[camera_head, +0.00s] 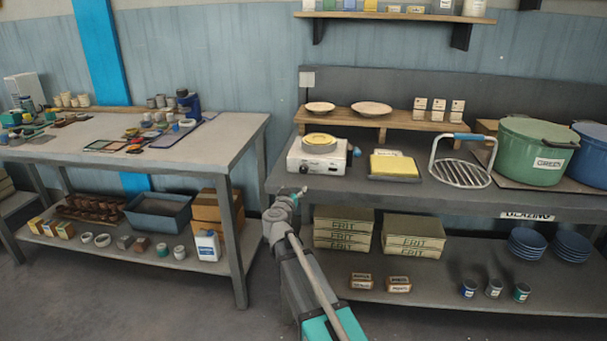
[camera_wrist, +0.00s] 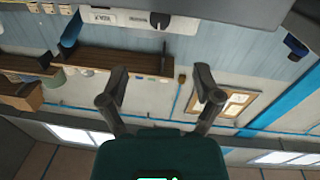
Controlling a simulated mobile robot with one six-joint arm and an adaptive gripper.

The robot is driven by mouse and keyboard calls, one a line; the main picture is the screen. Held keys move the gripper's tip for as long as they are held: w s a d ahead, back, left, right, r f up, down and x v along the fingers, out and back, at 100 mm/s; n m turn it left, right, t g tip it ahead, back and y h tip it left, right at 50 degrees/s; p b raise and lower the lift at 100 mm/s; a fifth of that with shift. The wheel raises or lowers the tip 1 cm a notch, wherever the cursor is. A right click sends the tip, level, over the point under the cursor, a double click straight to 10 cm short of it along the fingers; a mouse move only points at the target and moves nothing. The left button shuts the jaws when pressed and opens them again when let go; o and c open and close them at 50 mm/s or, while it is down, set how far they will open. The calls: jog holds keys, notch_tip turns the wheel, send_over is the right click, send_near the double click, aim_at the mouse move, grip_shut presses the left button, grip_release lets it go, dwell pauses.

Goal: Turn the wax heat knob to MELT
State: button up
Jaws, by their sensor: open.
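The white wax heater (camera_head: 305,160) stands on the right-hand bench with a round yellow pan (camera_head: 320,141) on top. The knob's setting is too small to read. My gripper (camera_wrist: 160,75) is open and empty, its two fingers spread to either side below the knob in that picture. In the head view my gripper (camera_head: 292,194) is small, near the bench's front edge, below the heater; its fingers are hard to make out.
A yellow sponge-like block (camera_head: 394,166), a wire rack (camera_head: 462,172) and a green pot (camera_head: 532,150) stand right of the heater. A wooden riser (camera_head: 400,119) with dishes is behind it. A gap separates this bench from the left table (camera_head: 225,135).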

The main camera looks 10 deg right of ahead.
aim_at(303, 171)
jog(key=shift+w, duration=0.15)
jog(key=x, duration=1.3)
jog(key=shift+w+d, duration=0.15)
jog(key=shift+w, duration=0.05)
jog(key=c, duration=1.1)
jog(key=shift+c, duration=0.2)
jog(key=shift+m, duration=0.3)
jog(key=shift+m+p, duration=0.3)
jog(key=shift+m, duration=1.6)
